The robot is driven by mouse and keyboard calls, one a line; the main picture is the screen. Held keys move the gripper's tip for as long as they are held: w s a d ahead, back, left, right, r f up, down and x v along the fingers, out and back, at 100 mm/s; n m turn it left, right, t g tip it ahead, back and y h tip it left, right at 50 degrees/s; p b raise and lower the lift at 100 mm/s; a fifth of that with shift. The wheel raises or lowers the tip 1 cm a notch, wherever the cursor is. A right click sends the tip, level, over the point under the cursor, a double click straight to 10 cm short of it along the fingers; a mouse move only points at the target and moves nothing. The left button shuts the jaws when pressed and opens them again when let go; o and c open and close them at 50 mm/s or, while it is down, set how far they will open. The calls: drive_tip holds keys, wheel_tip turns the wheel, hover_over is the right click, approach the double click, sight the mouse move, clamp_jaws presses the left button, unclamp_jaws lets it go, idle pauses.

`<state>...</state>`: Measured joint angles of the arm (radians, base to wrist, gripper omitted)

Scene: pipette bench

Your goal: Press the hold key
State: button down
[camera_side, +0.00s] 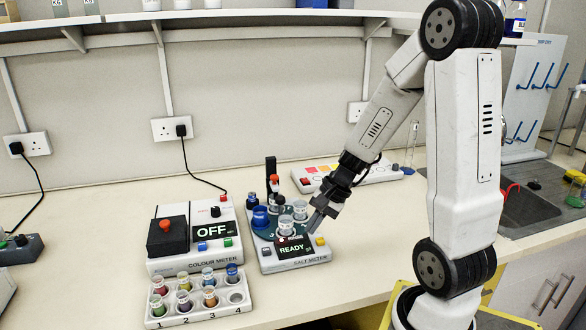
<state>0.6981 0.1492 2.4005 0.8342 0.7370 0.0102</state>
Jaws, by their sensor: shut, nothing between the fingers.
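The salt meter (296,263) stands on the bench with a lit display (291,250) reading READY. A yellow key (320,241) sits at the right of that display. A small reddish part shows above the display's left end. No key is readable as "hold" at this size. My gripper (314,223) is shut and empty, pointing down and left. Its fingertips are just above and behind the yellow key in the picture; I cannot tell whether they touch the meter. The fingers partly hide the meter's back right side.
The colour meter (163,262), display OFF, stands to the left with blue and green keys. A vial rack (160,321) is in front of it. Vials stand on the salt meter's turntable (262,232). A white panel (375,175) lies behind my gripper. Bench at front right is clear.

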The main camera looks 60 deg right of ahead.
sight(323, 239)
drive_tip(key=d+r+m+t, duration=0.2)
drive_tip(key=d+m+t, duration=0.2)
drive_tip(key=d+m, duration=0.2)
drive_tip(key=shift+w+d+r, duration=0.2)
drive_tip(key=shift+d+r, duration=0.1)
drive_tip(key=shift+d, duration=0.45)
drive_tip(key=shift+f, duration=0.2)
drive_tip(key=shift+f, duration=4.2)
drive_tip(key=shift+f, duration=0.85)
drive_tip(key=shift+r, duration=0.8)
drive_tip(key=shift+r, duration=0.1)
drive_tip(key=shift+r, duration=2.45)
